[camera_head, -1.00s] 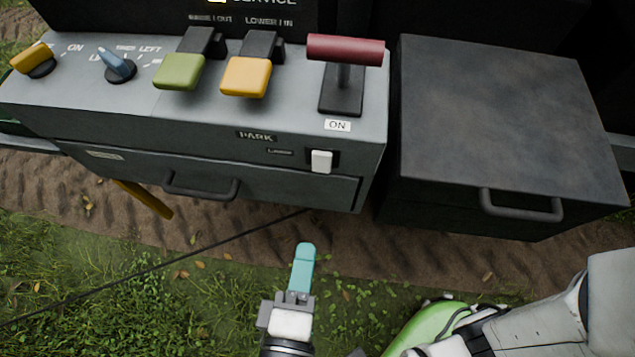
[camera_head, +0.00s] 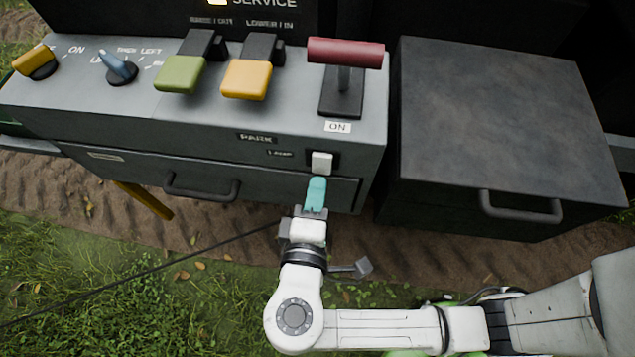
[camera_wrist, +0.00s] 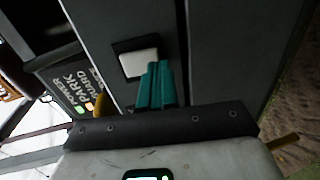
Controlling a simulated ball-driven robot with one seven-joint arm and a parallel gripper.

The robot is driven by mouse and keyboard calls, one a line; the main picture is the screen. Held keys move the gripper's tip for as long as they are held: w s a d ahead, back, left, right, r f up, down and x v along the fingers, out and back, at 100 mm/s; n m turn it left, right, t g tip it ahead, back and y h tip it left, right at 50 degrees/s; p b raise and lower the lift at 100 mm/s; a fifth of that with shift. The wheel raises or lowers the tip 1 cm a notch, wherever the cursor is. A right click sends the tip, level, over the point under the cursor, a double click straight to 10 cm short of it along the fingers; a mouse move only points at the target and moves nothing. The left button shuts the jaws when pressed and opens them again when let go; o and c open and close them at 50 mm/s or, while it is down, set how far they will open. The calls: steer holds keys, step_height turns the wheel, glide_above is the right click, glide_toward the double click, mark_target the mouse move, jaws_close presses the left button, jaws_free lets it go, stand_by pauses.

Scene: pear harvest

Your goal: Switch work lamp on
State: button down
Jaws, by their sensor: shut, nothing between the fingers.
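The lamp switch (camera_head: 321,162) is a small white rocker in a dark frame on the front face of the grey console, beside a small label (camera_head: 280,154) that seems to read LAMP. It also shows in the wrist view (camera_wrist: 139,62), just beyond the fingertips. My gripper (camera_head: 317,182) has teal fingers, shut together and empty. In the head view its tips are just below the switch. In the wrist view the fingertips (camera_wrist: 158,66) overlap the switch's lower right edge; I cannot tell whether they touch it.
On the console top are a red-handled lever (camera_head: 345,53) by an ON label, a yellow pedal-shaped lever (camera_head: 246,79), a green one (camera_head: 180,74), a blue knob (camera_head: 118,67) and a yellow knob (camera_head: 34,60). A drawer handle (camera_head: 201,190) sticks out below. A dark box (camera_head: 505,120) stands right.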

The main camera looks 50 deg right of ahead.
steer(key=shift+w+d+f, duration=0.1)
steer(key=shift+w+d, duration=0.15)
steer(key=shift+d, duration=0.15)
steer(key=f+b+v, duration=0.1)
steer(key=v, duration=0.9)
steer(key=shift+t+h+b, duration=0.3)
steer(key=shift+b, duration=0.1)
steer(key=shift+a, duration=0.15)
stand_by(0.5)
